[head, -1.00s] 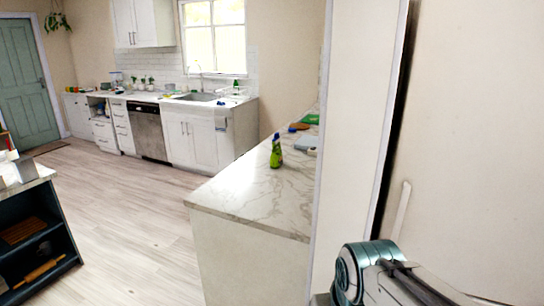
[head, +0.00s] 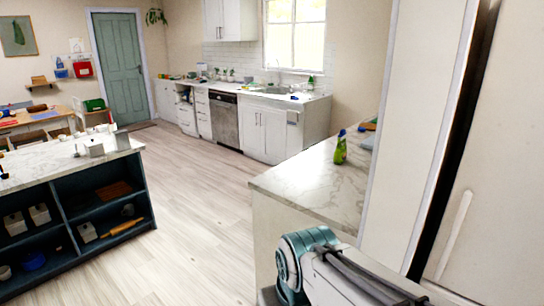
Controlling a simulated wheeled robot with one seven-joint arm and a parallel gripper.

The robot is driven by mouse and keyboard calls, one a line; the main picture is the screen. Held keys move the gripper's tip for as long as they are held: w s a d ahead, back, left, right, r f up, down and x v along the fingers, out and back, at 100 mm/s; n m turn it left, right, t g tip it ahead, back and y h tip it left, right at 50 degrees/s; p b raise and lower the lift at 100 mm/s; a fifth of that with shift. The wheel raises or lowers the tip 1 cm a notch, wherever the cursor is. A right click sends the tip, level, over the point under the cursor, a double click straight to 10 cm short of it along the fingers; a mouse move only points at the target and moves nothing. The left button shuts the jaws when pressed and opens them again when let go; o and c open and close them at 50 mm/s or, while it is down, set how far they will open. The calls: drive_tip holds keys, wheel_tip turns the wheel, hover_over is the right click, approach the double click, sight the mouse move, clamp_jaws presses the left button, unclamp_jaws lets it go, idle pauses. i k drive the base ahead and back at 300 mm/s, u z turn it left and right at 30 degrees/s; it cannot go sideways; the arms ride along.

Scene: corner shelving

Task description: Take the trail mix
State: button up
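I cannot make out any trail mix in the head view. Part of my arm shows at the bottom right, in front of the near end of the marble counter and a tall pale panel. My gripper itself is outside the picture, so its state is hidden.
A marble counter (head: 300,188) with a green spray bottle (head: 340,148) stands at the right, beside a tall white panel (head: 412,130). A dark island shelf (head: 60,200) is at the left. The wooden floor (head: 190,200) between them is clear. A green door (head: 119,65) is at the back.

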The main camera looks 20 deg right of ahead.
sight(340, 155)
drive_tip(key=u, duration=0.55)
drive_tip(key=i, duration=3.2)
drive_tip(key=z, duration=3)
drive_tip(key=i, duration=0.5)
drive_tip(key=z, duration=0.1)
